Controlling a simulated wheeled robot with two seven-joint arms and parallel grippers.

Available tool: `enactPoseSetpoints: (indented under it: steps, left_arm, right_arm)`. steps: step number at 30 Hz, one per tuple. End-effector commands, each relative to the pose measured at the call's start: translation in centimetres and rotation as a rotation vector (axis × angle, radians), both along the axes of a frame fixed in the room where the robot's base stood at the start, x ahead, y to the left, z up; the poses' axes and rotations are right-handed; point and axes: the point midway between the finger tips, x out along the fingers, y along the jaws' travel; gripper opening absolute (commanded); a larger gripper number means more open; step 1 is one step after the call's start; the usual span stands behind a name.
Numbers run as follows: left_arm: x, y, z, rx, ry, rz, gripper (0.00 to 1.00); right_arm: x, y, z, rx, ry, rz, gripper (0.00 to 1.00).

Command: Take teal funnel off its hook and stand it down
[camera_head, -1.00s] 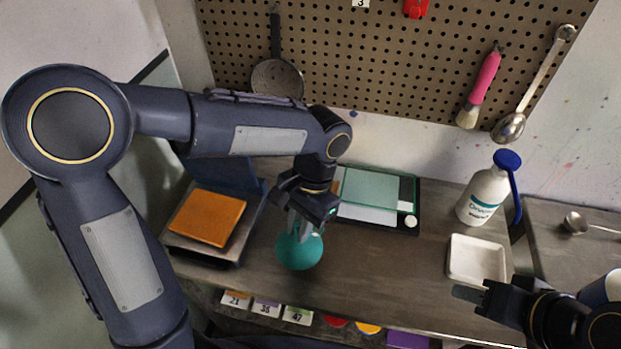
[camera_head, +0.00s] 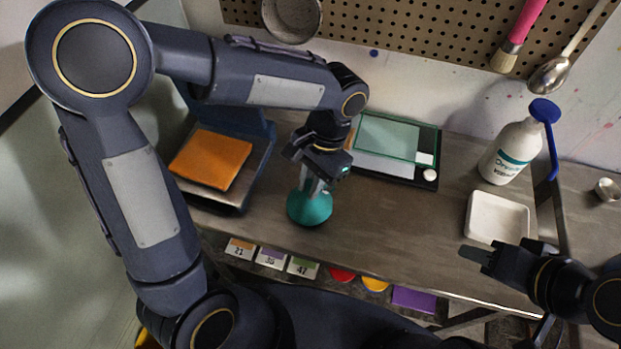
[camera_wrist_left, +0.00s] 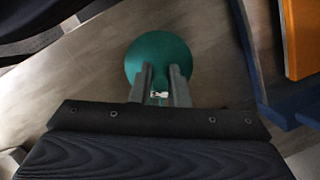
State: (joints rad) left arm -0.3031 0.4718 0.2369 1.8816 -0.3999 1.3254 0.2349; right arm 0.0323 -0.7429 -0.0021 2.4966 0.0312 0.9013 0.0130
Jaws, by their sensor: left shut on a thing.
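The teal funnel (camera_head: 310,208) is at the grey worktop (camera_head: 370,230), between the scale with the orange block and the green-topped device, with its wide part downward. I cannot tell whether its rim touches the worktop. My left gripper (camera_head: 312,186) points down from above and is shut on the funnel's narrow upper part. In the left wrist view the funnel (camera_wrist_left: 160,52) shows as a teal disc beyond the left gripper's fingers (camera_wrist_left: 160,92). My right gripper (camera_head: 474,254) is at the lower right, in front of the white tray, away from the funnel; its finger gap is not clear.
A scale with an orange block (camera_head: 211,160) stands left of the funnel. A flat green-topped device (camera_head: 395,140) lies behind it. A white tray (camera_head: 497,217) and a white bottle (camera_head: 508,152) are at right. The worktop between funnel and tray is clear.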

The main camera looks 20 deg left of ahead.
Motion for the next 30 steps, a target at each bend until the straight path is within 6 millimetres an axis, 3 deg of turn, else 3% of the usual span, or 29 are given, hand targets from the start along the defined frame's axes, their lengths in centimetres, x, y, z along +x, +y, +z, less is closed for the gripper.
enactPoseSetpoints:
  steps: [3,13,14,19,30]
  left_arm:
    - [0.01,-0.02,-1.07,-0.001,-0.001,0.000,0.00]
    - [-0.01,-0.02,-1.27,0.000,0.000,0.000,0.00]
    - [-0.02,-0.01,-1.28,0.000,0.000,0.000,0.18]
    - [0.00,-0.01,-1.26,0.000,0.000,0.000,0.40]
    - [0.22,-0.15,-0.52,-0.001,-0.002,0.001,0.41]
  right_arm:
    - [0.01,0.00,-0.83,0.000,0.000,0.000,0.36]
    - [0.01,0.00,-0.87,0.000,0.000,0.000,0.36]
    - [0.01,0.00,-0.87,0.000,0.000,0.000,0.36]
    - [0.00,0.00,-0.87,0.000,0.000,0.000,0.36]
    - [0.00,0.00,-0.85,0.000,0.000,0.000,0.36]
